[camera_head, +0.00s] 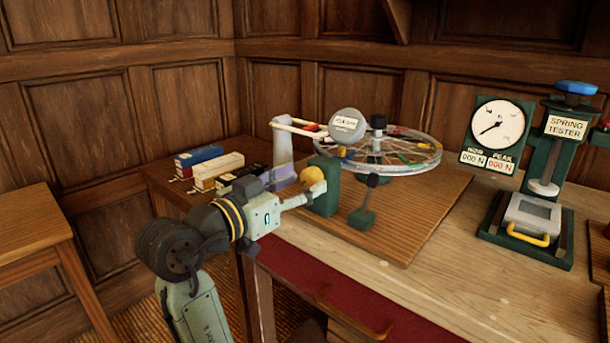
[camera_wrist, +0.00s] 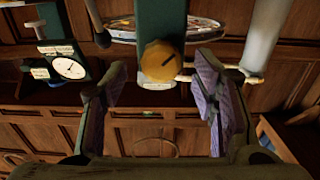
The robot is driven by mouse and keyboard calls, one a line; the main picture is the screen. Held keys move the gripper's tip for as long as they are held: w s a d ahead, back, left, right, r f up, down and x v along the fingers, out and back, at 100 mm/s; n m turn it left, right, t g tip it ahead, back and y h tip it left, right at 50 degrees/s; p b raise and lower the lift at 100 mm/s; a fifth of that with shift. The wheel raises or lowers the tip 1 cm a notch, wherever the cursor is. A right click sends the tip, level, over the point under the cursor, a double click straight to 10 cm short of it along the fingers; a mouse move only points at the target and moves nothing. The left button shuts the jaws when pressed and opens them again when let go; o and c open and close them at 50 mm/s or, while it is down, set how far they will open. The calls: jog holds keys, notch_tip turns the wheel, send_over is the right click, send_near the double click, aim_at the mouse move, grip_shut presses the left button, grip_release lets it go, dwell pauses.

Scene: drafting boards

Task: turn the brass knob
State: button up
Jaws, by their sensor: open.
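The brass knob (camera_head: 311,177) is a yellow faceted dial on the near side of a green post (camera_head: 327,190) on the wooden board. In the wrist view the knob (camera_wrist: 161,60) shows a dark slanted line on its face. My gripper (camera_head: 298,188) is at the knob's near side in the head view. In the wrist view my gripper (camera_wrist: 158,98) is open, with purple-padded fingers to the left and right of the knob's line and nothing held. The knob appears beyond the fingertips; I cannot tell the exact gap.
A spoked wheel (camera_head: 410,158) lies flat behind the post. A spring tester (camera_head: 540,215) stands at right. Small boxes (camera_head: 217,172) lie at left. A short black-topped post (camera_head: 364,205) stands right of the knob. The board's front right is clear.

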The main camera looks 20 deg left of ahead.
jog(key=shift+x, duration=1.05)
jog(key=c, duration=1.2)
jog(key=shift+o, duration=0.2)
jog(key=shift+r+n+p, duration=0.1)
jog(key=shift+n+p, duration=0.3)
jog(key=shift+p, duration=0.1)
